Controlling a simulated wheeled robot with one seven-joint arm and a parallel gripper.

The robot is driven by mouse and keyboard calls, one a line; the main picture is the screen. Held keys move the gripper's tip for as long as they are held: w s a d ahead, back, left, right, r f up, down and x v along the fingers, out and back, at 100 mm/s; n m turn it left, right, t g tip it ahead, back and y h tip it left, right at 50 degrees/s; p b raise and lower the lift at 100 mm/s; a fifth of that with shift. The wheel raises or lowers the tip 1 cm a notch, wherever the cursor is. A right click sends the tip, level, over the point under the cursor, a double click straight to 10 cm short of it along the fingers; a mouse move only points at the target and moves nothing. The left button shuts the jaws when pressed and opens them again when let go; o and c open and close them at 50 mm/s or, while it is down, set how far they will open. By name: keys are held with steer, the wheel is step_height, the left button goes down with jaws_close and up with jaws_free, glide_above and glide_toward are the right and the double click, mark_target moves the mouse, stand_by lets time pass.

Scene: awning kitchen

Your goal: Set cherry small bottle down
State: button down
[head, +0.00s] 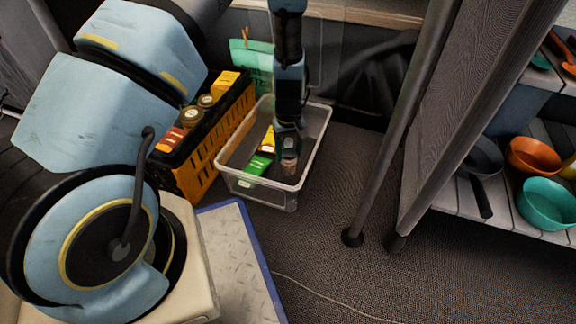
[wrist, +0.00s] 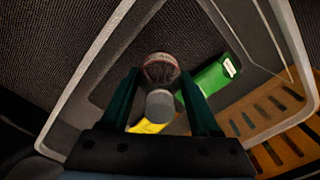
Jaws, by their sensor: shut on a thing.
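The cherry small bottle (head: 289,164) is upright inside a clear plastic bin (head: 262,190) on the floor, near the bin's front right. In the wrist view the bottle (wrist: 161,70) shows its grey cap (wrist: 160,104) and dark reddish body between the two green fingers. My gripper (head: 290,148) reaches down into the bin from above and is shut on the bottle; the gripper also shows in the wrist view (wrist: 159,76). I cannot tell whether the bottle's base touches the bin floor.
A green packet (head: 258,166) and a yellow item (head: 268,138) lie in the bin, left of the bottle. A black and orange crate (head: 210,150) with jars stands left of the bin. A metal pole (head: 400,120) and a shelf with bowls (head: 535,155) are at right.

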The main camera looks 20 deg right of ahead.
mark_target(289, 162)
steer(key=shift+f+b, duration=1.1)
steer(key=shift+f, duration=1.1)
steer(key=shift+f, duration=0.2)
steer(key=shift+c, duration=0.6)
jaws_free()
